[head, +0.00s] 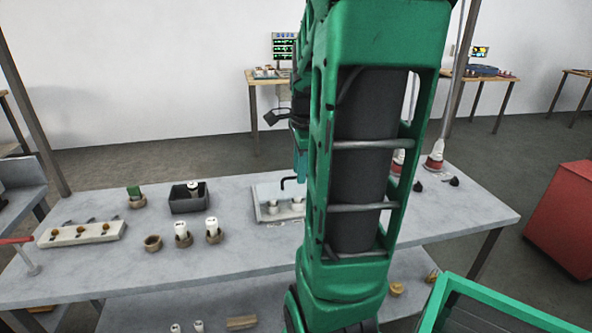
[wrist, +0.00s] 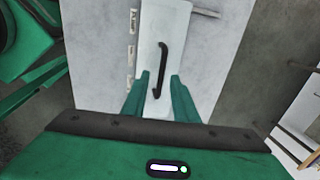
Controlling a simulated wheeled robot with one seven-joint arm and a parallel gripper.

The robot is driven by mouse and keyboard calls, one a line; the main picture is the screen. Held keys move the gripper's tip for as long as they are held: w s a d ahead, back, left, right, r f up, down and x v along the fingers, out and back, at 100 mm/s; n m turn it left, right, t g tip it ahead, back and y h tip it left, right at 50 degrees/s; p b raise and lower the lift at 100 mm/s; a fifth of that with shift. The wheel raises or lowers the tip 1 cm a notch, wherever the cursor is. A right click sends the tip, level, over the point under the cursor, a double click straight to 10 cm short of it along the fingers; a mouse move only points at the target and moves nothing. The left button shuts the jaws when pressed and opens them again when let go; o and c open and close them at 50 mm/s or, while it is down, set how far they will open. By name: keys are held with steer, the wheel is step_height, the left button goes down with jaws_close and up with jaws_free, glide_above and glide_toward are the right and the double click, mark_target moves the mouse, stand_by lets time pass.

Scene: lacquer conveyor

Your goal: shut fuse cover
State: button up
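The fuse cover (wrist: 177,42) is a pale panel with a black bar handle (wrist: 161,68), seen in the wrist view. In the head view, the black handle (head: 289,181) shows above a shallow pale box (head: 261,214) holding white round pieces. The cover seems raised there, but its exact angle is hard to tell. My gripper (wrist: 160,78) is open; its green fingers stand either side of the handle's near end, with nothing visibly clamped. In the head view, my arm hides the right part of the box and most of the gripper.
Left of the box on the grey table (head: 110,270) are a dark bin (head: 190,204), two white cylinders in brown rings, an empty ring (head: 153,243) and a pale block with knobs (head: 80,234). Red-and-white items (head: 434,162) stand at the right.

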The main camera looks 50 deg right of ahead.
mark_target(301, 193)
step_height(301, 193, up, 10)
steer(key=s+a, duration=0.1)
steer(key=shift+s+a+r, duration=0.2)
stand_by(0.7)
steer(key=s+a+f+n+g, duration=0.1)
steer(key=s+a+f+n, duration=0.4)
steer(key=a+n, duration=0.4)
steer(key=s+a+f+n+y, duration=0.1)
steer(key=s+a+f+n, duration=0.4)
steer(key=n, duration=0.5)
steer(key=a+f, duration=0.2)
steer(key=a, duration=0.1)
steer(key=shift+a+f+n+g+y, duration=0.2)
steer(key=shift+a+n+g+y, duration=0.1)
steer(key=shift+a+g, duration=0.1)
steer(key=shift+s+d, duration=0.1)
